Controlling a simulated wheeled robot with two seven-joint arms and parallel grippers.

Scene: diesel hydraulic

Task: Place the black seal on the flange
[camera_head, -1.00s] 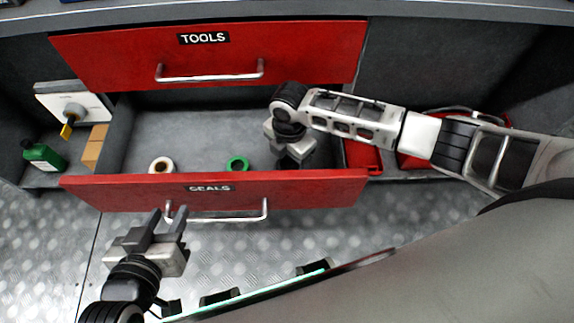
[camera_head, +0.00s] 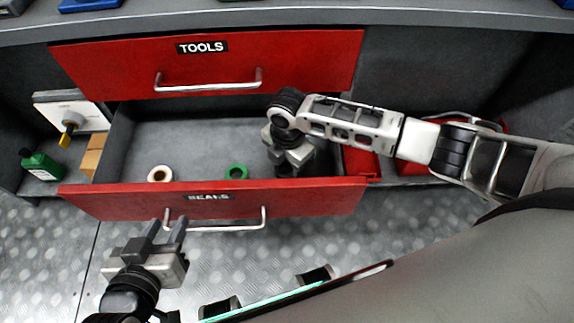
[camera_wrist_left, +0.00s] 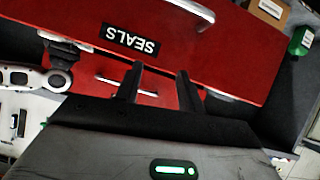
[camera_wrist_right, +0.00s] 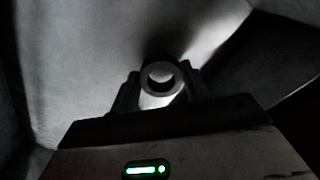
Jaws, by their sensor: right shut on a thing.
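The black seal (camera_wrist_right: 147,84) is a dark ring in the right wrist view, held between the fingertips of my right gripper (camera_wrist_right: 160,86). In the head view this gripper (camera_head: 292,168) points down inside the open SEALS drawer (camera_head: 130,204), at its right part. The seal is hidden there by the gripper and the drawer front. My left gripper (camera_head: 166,226) is open and empty in front of the drawer handle (camera_head: 235,226). In the left wrist view its fingers (camera_wrist_left: 158,78) stand apart before the red drawer front. I cannot make out the flange in any view.
A white ring (camera_head: 151,175) and a green ring (camera_head: 228,172) lie in the drawer, left of my right gripper. The shut TOOLS drawer (camera_head: 310,62) is above. A green bottle (camera_head: 42,166) stands on the left shelf. Metal floor lies in front.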

